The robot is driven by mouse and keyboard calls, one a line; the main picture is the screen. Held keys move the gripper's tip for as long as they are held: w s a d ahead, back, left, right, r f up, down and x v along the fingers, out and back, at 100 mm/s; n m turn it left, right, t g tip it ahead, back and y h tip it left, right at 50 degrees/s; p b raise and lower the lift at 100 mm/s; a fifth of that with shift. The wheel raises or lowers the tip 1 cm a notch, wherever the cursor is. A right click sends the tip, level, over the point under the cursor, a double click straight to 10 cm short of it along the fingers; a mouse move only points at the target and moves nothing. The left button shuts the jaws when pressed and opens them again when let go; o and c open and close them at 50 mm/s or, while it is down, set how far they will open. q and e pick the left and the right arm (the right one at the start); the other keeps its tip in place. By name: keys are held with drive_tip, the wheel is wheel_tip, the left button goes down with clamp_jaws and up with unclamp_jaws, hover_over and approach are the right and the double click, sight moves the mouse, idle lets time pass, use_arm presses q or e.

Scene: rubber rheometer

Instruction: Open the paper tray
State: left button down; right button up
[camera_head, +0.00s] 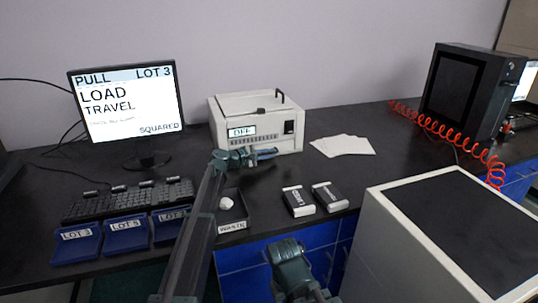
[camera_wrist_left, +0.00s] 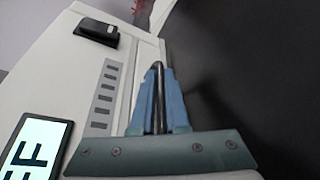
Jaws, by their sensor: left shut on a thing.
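A white box-shaped device (camera_head: 258,113) stands on the black bench with a lit "OFF" display, a black switch and a grey slotted strip low on its front. My left gripper (camera_head: 265,154) is at the foot of this front. In the left wrist view its blue fingers (camera_wrist_left: 156,98) are shut on a thin dark bar, which looks like a handle by the device's lower edge. The paper tray is not clearly separate from the device front and I cannot see it standing out. My right gripper (camera_head: 318,291) is low at the bottom, its fingertips unclear.
White sheets (camera_head: 342,146) lie right of the device. Two small dark-and-white packs (camera_head: 313,199) lie in front. A white cabinet (camera_head: 375,235) stands front right.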

use_arm(q)
drive_tip(key=s+d, duration=0.1)
drive_tip(key=s, duration=0.3)
drive_tip(key=s+d, duration=0.2)
drive_tip(key=s, duration=0.3)
drive_tip(key=s+d, duration=0.1)
drive_tip(key=s, duration=0.3)
drive_tip(key=shift+s+d, duration=0.2)
drive_tip(key=shift+s, duration=0.2)
drive_tip(key=shift+w, duration=0.1)
drive_tip(key=c, duration=0.9)
unclamp_jaws()
